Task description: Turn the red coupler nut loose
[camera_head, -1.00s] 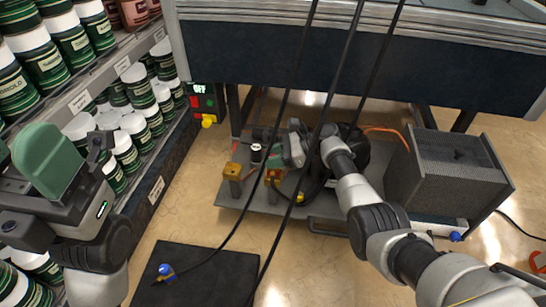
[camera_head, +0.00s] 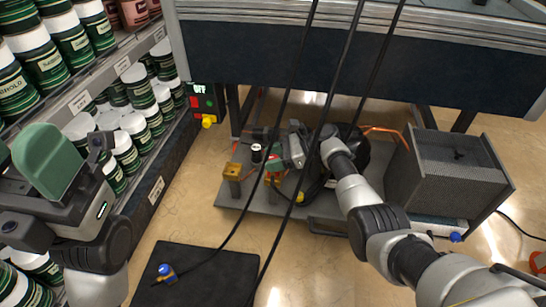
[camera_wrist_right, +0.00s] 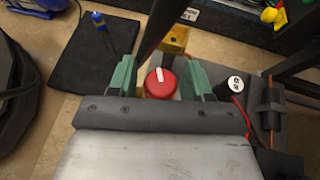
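The red coupler nut (camera_wrist_right: 161,83) shows in the right wrist view as a round red cap with a white bar mark. My right gripper (camera_wrist_right: 160,80) is open, with its green fingers on either side of the nut and a small gap visible on each side. In the head view my right gripper (camera_head: 273,157) is low over the pump unit's left part, and the nut is largely hidden there. My left gripper (camera_head: 52,160) is at the left by the shelves, away from the pump.
Black hoses (camera_head: 277,120) hang across the scene in front of the pump base (camera_head: 262,212). A grey finned box (camera_head: 450,175) stands at its right. A black mat (camera_head: 215,270) with a blue-capped hose end (camera_head: 166,270) lies in front. Shelves of jars (camera_head: 125,150) line the left.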

